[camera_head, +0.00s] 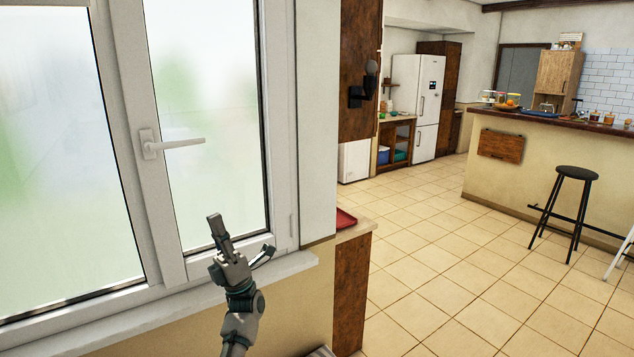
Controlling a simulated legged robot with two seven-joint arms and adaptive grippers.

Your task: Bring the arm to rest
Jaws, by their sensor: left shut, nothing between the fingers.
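My left gripper (236,249) is raised in front of the lower part of the window, with my left arm coming up from the bottom edge. It is shut, with nothing held in it. One grey finger points up and the other dark part angles to the right, in front of the frame near the sill. I cannot tell whether it touches the window. My right gripper is out of view.
The white window (182,269) has a handle (172,145) lying horizontal, above my gripper. Below runs the sill (180,306). A red tray (345,218) lies on a low cabinet (350,290). Tiled floor (440,260) is open to the right, towards a black stool (577,172) and counter (560,125).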

